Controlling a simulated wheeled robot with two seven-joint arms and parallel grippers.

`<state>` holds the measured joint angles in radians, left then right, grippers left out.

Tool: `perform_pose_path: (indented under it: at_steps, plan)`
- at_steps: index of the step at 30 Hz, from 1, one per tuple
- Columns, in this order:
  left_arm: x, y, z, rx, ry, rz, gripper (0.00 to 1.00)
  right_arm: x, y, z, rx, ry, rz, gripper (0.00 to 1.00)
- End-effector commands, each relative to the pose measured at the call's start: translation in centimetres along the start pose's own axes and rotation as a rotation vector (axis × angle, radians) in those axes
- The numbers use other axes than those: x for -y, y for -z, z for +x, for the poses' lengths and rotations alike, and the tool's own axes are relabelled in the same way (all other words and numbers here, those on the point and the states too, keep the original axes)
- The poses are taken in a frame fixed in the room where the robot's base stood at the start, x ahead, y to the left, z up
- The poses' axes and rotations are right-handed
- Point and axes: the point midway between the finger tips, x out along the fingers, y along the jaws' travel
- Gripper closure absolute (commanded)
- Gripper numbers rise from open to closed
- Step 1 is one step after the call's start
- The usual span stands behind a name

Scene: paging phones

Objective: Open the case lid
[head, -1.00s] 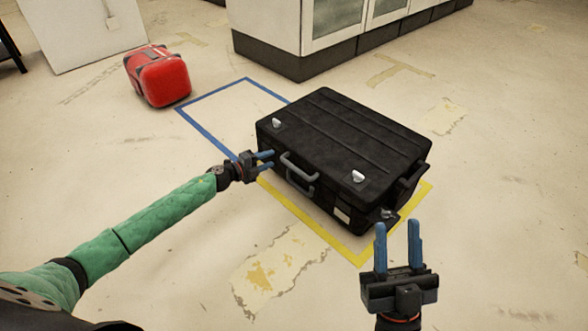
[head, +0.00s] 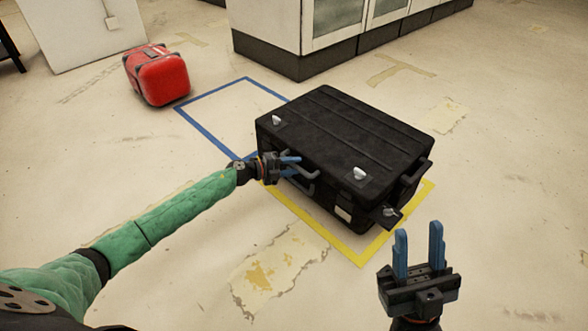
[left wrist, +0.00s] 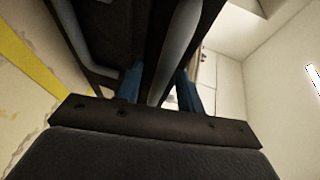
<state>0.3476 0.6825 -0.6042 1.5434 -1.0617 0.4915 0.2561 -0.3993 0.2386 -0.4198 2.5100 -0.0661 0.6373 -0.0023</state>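The black case (head: 345,140) stands on the floor, lid down or nearly so, with silver latches (head: 277,120) (head: 359,174) along its front. A grey handle (head: 305,178) sticks out from the front near its left end. My left gripper (head: 290,164) is at this handle. In the left wrist view, its blue fingers (left wrist: 160,88) stand apart on either side of a dark and grey bar. I cannot tell whether they press on it. My right gripper (head: 418,250) is open and empty, in front of the case's right corner and apart from it.
Blue tape (head: 205,125) marks the floor behind and left of the case, yellow tape (head: 345,252) its front and right. A red case (head: 158,77) lies at the back left. A cabinet (head: 290,35) stands behind. The floor in front is clear.

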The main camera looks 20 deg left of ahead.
Motion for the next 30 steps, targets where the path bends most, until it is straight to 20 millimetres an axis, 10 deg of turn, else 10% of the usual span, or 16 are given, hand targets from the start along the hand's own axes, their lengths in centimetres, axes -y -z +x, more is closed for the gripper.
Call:
perform_pose_path:
  at_steps: [12,18,30]
  plan:
    - [0.05,0.02,0.77,0.0,0.0,0.0,0.62,-0.2,-0.52,-0.09,0.015,0.012,0.001,0.64]
    - [0.04,0.01,0.76,0.0,0.0,0.0,1.0,-0.2,-0.52,-0.15,0.016,0.012,0.001,0.64]
    - [0.54,-0.05,0.53,0.001,-0.006,-0.002,1.0,-0.11,0.04,0.38,0.001,0.013,-0.004,0.64]
